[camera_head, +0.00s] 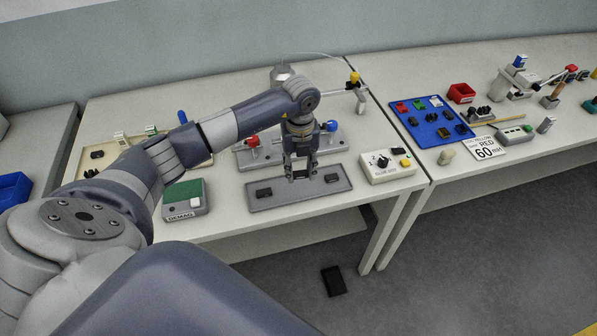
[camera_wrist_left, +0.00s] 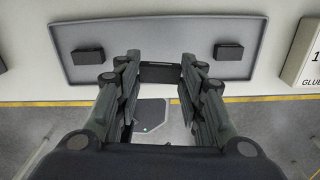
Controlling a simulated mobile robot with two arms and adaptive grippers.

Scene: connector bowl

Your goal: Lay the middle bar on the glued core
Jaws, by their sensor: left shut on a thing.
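My left gripper (camera_head: 301,176) is above the middle of a grey tray (camera_head: 298,194), fingers pointing down. In the left wrist view its fingertips (camera_wrist_left: 160,74) are shut on a small black bar (camera_wrist_left: 160,72), which I take as the middle bar. The bar overlaps the edge of the tray (camera_wrist_left: 160,30) in that view; its height above the tray is hard to tell. A black block lies on the tray at each side, left (camera_head: 264,192) and right (camera_head: 331,178). I cannot make out which piece is the glued core. My right gripper is out of view.
A fixture with a red knob (camera_head: 252,141) and a blue knob (camera_head: 330,126) stands behind the gripper. A white control box (camera_head: 388,166) is right of the tray, a green-topped box (camera_head: 183,196) left. A black object (camera_head: 333,281) lies on the floor.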

